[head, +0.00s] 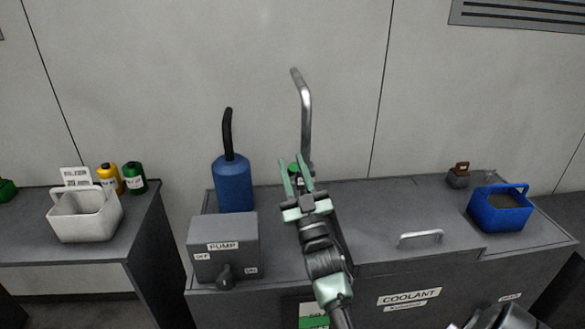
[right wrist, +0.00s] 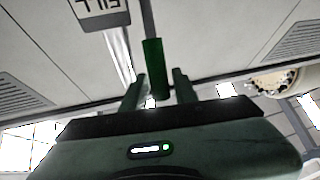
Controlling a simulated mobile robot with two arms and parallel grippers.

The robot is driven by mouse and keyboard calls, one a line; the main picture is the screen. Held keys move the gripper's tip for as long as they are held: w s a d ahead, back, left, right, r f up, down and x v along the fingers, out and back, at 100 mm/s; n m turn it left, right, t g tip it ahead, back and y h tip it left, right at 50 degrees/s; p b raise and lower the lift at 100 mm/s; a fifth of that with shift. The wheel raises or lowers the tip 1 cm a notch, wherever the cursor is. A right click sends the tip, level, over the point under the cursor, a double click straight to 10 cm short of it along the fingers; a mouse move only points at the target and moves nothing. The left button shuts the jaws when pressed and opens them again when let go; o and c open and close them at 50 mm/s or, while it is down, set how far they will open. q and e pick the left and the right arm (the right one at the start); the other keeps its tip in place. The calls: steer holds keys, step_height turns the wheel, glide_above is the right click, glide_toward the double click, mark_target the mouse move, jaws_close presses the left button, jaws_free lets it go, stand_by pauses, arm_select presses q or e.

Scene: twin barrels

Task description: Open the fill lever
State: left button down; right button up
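The fill lever shows in the right wrist view as a dark green handle (right wrist: 153,68), with an upside-down FILL label (right wrist: 100,12) nearby. In the head view only a small green bit of it (head: 293,169) shows by the curved metal spout (head: 304,115). My right gripper (head: 296,174) is open. In the right wrist view its fingertips (right wrist: 158,84) are on either side of the green handle, with gaps visible on both sides. Much of the lever is hidden behind the gripper in the head view.
A pump box (head: 223,246) with a knob and a blue can (head: 233,184) stand left of my right arm. On the right are the coolant lid's handle (head: 421,237), a blue bin (head: 501,212) and a small brown-topped block (head: 458,175). A white basket (head: 84,217) is far left.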

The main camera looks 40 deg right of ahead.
steer(key=shift+s+f, duration=0.2)
steer(key=s+a+p, duration=0.3)
steer(key=s+a, duration=0.1)
steer(key=s, duration=0.8)
steer(key=shift+f+p, duration=0.15)
steer(key=shift+p, duration=0.2)
